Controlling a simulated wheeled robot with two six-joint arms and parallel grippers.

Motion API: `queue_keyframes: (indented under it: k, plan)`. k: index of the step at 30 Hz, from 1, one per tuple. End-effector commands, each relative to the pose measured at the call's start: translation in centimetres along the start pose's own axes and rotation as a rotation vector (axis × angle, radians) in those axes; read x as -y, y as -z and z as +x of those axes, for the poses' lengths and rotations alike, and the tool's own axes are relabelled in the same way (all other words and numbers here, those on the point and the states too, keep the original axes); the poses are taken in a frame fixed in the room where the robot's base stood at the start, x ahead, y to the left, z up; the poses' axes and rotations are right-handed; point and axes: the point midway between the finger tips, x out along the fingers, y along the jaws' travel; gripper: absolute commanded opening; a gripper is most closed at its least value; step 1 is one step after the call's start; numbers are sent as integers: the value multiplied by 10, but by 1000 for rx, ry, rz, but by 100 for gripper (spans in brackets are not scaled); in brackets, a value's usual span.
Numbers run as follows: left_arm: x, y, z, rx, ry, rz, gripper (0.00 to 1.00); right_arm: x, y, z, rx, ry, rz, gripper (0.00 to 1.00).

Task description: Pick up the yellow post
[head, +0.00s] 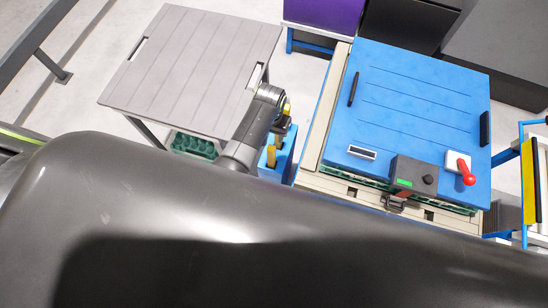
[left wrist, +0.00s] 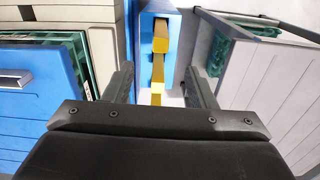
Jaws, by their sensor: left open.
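The yellow post (left wrist: 158,62) shows in the left wrist view as a narrow yellow bar in front of a blue box-like stand (left wrist: 172,12). My left gripper (left wrist: 162,82) is open, with one dark finger on each side of the post in the picture. I cannot tell how far the post is from the fingers in depth. In the head view, yellow parts (head: 271,157) show beside the blue stand (head: 289,155), partly hidden by my left arm and gripper (head: 281,125). My right gripper is not in view.
A blue panel (head: 420,110) with a control box (head: 413,175) and red handle (head: 467,178) lies to the right. A grey slatted table (head: 190,75) stands left, with green egg trays (head: 195,146) below. The gap between them is narrow.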

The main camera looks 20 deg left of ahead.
Motion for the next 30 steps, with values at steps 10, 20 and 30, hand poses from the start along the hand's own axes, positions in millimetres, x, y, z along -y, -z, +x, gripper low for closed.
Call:
queue_keyframes:
  k: [10,20,30]
  plan:
    - [1,0,49,2,2,1,51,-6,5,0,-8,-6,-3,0]
    - [0,1,97,-1,0,-1,51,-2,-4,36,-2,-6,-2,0]
    - [0,1,107,-1,0,0,51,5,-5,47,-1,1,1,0]
